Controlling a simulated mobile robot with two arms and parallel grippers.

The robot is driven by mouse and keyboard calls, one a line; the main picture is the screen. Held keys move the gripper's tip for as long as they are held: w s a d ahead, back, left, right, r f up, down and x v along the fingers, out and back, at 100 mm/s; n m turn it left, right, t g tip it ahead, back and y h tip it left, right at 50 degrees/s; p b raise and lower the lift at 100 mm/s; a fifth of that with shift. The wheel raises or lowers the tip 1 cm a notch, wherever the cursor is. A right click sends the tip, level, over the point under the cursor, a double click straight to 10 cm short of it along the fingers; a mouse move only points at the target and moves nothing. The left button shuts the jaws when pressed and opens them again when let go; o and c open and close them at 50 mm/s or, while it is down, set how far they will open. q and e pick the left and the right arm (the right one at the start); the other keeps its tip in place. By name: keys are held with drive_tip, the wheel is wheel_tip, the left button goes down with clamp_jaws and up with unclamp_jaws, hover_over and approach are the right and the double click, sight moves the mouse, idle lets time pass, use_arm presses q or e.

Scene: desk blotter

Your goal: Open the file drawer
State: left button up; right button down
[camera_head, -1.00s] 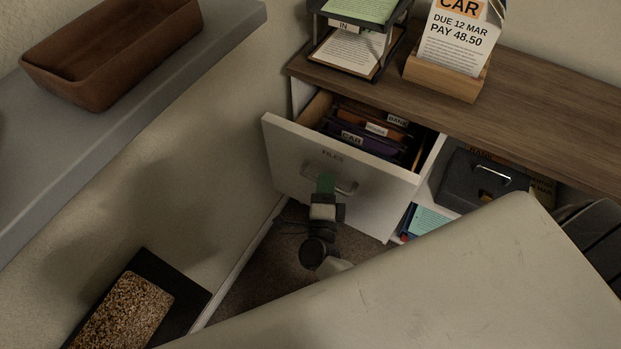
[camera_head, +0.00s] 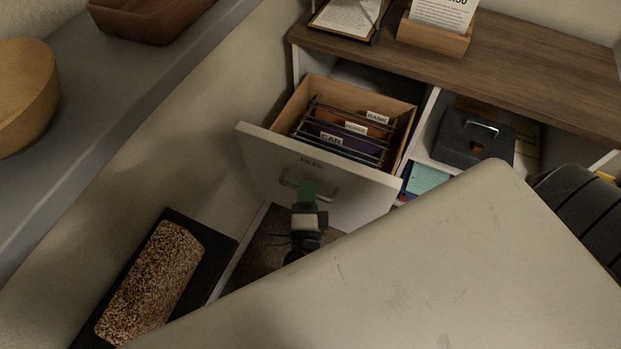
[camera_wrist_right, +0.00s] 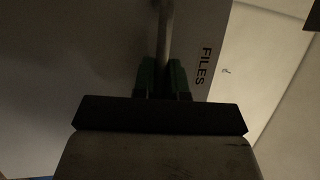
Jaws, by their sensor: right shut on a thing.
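The file drawer (camera_head: 352,195), with a white front marked FILES, stands pulled well out of the desk unit in the head view. Inside it hang several folders, with tabs reading BANK, HOUSE and CAR. The metal handle (camera_head: 327,190) is on the drawer front. My right gripper (camera_head: 306,188), with green fingertips, is shut on the handle. In the right wrist view the handle (camera_wrist_right: 166,35) runs between the green fingers (camera_wrist_right: 164,78), beside the FILES lettering. My left gripper is not in view.
A dark cash box (camera_head: 470,138) sits in the open compartment right of the drawer. A wooden holder (camera_head: 433,37) stands on the desk top. A large pale surface (camera_head: 400,270) fills the lower right. A speckled block on a black base (camera_head: 150,285) lies at lower left.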

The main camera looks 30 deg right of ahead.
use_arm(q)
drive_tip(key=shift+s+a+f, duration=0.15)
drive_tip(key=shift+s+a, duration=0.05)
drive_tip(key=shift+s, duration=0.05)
use_arm(e)
drive_tip(key=shift+s+a, duration=0.3)
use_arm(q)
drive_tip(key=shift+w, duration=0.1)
use_arm(e)
drive_tip(key=c, duration=1.2)
unclamp_jaws()
drive_tip(key=shift+f, duration=0.15)
